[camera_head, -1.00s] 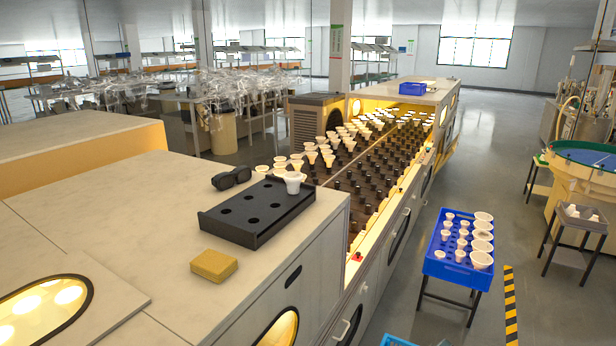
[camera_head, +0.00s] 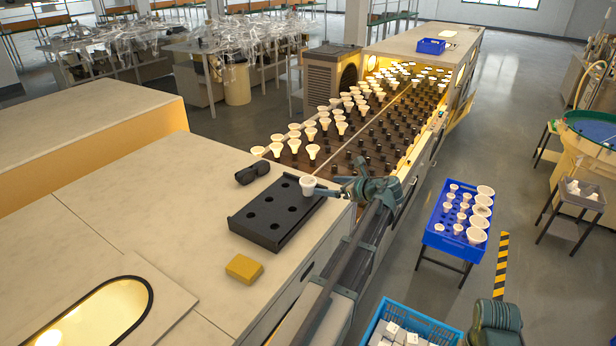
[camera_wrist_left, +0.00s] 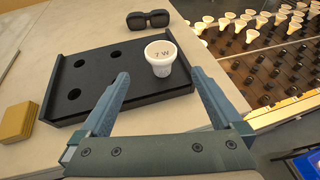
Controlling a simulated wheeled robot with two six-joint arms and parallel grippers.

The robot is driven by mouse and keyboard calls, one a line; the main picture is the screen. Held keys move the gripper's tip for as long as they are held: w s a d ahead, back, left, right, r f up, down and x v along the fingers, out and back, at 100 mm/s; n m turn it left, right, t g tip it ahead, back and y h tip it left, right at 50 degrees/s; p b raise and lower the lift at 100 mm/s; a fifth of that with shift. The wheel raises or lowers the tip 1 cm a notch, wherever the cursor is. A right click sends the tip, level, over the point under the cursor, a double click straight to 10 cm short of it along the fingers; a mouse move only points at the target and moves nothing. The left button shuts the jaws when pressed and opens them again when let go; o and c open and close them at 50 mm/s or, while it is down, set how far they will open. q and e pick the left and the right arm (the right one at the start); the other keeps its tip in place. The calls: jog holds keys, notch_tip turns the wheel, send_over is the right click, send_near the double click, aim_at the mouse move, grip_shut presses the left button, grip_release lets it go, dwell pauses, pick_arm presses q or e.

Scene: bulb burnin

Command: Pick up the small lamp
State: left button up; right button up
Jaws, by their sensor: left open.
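A small white lamp (camera_head: 308,184) stands upright at the far right corner of the black holed tray (camera_head: 262,234). In the left wrist view the lamp (camera_wrist_left: 160,60) shows a "7 W" mark on its round top. My left gripper (camera_head: 338,190) is open and empty, just right of the lamp in the head view. In the wrist view its two fingertips (camera_wrist_left: 158,76) point toward the lamp from either side, with the lamp just ahead of and between them. I cannot tell whether a finger touches it. My right gripper is not in view.
A yellow block (camera_head: 243,268) and dark glasses (camera_head: 252,173) lie on the counter near the tray. A blue crate (camera_head: 455,245) of larger and smaller lamps stands right. A blue bin of white boxes (camera_head: 410,328) is at the bottom.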

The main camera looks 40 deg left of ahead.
aim_at(310, 182)
pick_arm(q)
jog(key=b+x, duration=0.3)
jog(key=x, duration=0.5)
jog(key=shift+a+r, duration=0.1)
jog(key=shift+r, duration=0.05)
jog(key=shift+a, duration=0.4)
jog(key=shift+w, duration=0.1)
jog(key=b+x, duration=0.2)
jog(key=x, duration=0.3)
jog(key=shift+w+a, duration=0.1)
jog(key=shift+a, duration=0.05)
jog(key=c, duration=1.3)
jog(key=shift+c, duration=0.2)
jog(key=shift+r, duration=0.15)
